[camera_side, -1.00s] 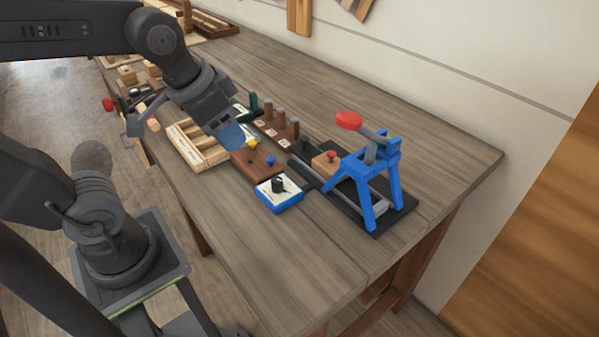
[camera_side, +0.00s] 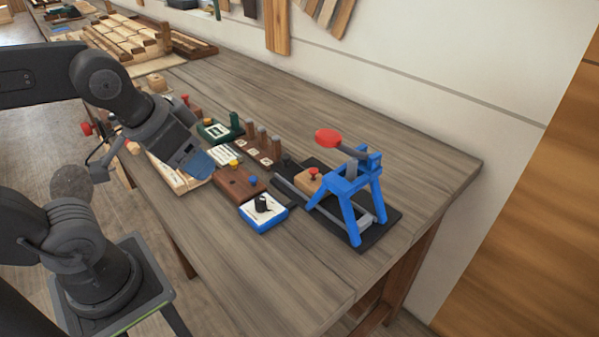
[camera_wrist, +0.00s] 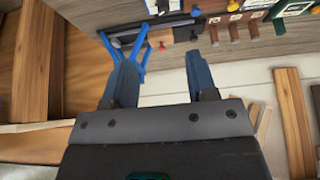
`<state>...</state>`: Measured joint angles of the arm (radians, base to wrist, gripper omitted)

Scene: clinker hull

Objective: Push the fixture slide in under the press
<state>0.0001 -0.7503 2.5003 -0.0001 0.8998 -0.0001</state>
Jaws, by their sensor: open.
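The blue press (camera_side: 375,190) with its red handle (camera_side: 328,138) stands on a dark base plate on the bench. The fixture slide, a wooden block (camera_side: 307,182) with a red knob (camera_side: 313,173), sits on a rail left of the press frame, outside its legs. My gripper (camera_side: 198,163) is above the bench, well to the left of the slide, and holds nothing. In the wrist view my gripper (camera_wrist: 155,58) shows two parted fingers, with the blue press legs (camera_wrist: 144,62) and the red knob (camera_wrist: 162,46) beyond them.
Posts on a wooden strip (camera_side: 262,145) and a green-based fixture (camera_side: 220,131) lie behind. The front right bench top is clear.

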